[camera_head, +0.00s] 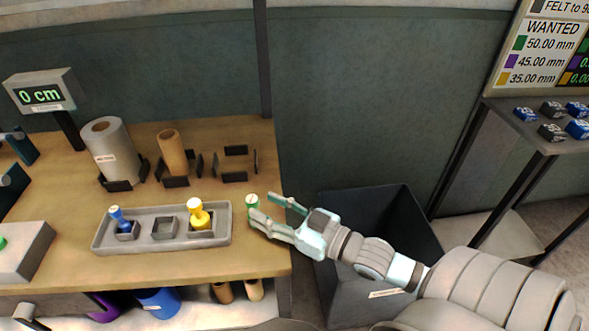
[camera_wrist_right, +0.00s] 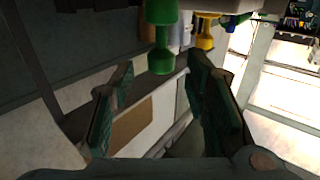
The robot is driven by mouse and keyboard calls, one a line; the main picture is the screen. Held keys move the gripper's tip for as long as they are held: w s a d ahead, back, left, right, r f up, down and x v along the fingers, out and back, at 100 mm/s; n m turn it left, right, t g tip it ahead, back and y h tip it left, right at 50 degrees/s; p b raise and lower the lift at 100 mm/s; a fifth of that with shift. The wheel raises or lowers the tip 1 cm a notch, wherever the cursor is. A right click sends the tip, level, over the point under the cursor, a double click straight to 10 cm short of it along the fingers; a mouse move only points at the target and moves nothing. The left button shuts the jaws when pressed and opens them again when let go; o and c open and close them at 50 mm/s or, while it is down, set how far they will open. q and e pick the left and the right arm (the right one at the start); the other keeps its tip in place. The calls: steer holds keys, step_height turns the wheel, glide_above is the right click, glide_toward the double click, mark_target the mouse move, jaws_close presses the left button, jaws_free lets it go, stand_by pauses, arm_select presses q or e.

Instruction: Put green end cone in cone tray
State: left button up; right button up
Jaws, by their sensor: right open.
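The green end cone (camera_head: 252,201) stands on the table near its right edge, just right of the cone tray. In the right wrist view the green cone (camera_wrist_right: 161,38) is ahead of the fingers, roughly centred between them. My right gripper (camera_head: 262,206) is open and empty, its fingertips close to the cone; the wrist view shows both fingers (camera_wrist_right: 160,75) spread. The grey cone tray (camera_head: 105,240) has three square sockets: a blue cone (camera_head: 120,219) in the left, a yellow cone (camera_head: 199,215) in the right, the middle one empty.
A grey roll (camera_head: 110,150) and a brown roll (camera_head: 173,152) stand behind the tray, beside an empty black holder (camera_head: 234,176). A display reading 0 cm (camera_head: 45,95) is at back left. A dark bin (camera_head: 345,295) stands below my right arm, off the table's right edge.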

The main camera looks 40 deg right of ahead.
steer(key=p+v, duration=0.5)
steer(key=v, duration=0.2)
steer(key=s+d+f+m+g+h, duration=0.1)
steer(key=s+d+f+g+h, duration=0.2)
steer(key=f, duration=0.7)
steer(key=s+d+f+m+g+h, duration=0.1)
steer(key=s+d+f+g+h, duration=0.15)
steer(key=f, duration=0.75)
steer(key=s+d+f+m+g+h, duration=0.1)
steer(key=s+d+f+g+h, duration=0.2)
steer(key=f, duration=0.7)
steer(key=s+a+f+m+g+y, duration=0.1)
steer(key=s+a+f+g, duration=0.3)
steer(key=s+f, duration=0.7)
steer(key=shift+s+a+f+g, duration=0.25)
steer(key=shift+s+g, duration=0.2)
steer(key=shift+s, duration=0.55)
steer(key=shift+o, duration=0.6)
steer(key=s+a+f+g, duration=0.2)
steer(key=s+a, duration=0.2)
steer(key=s, duration=0.2)
steer(key=shift+s+a+f, duration=0.25)
steer(key=shift+f, duration=0.05)
arm_select(q)
step_height(320, 180, up, 6)
steer(key=shift+r, duration=0.25)
arm_select(e)
steer(key=shift+w+d+y, duration=0.1)
steer(key=shift+d+y, duration=0.05)
steer(key=shift+y, duration=0.1)
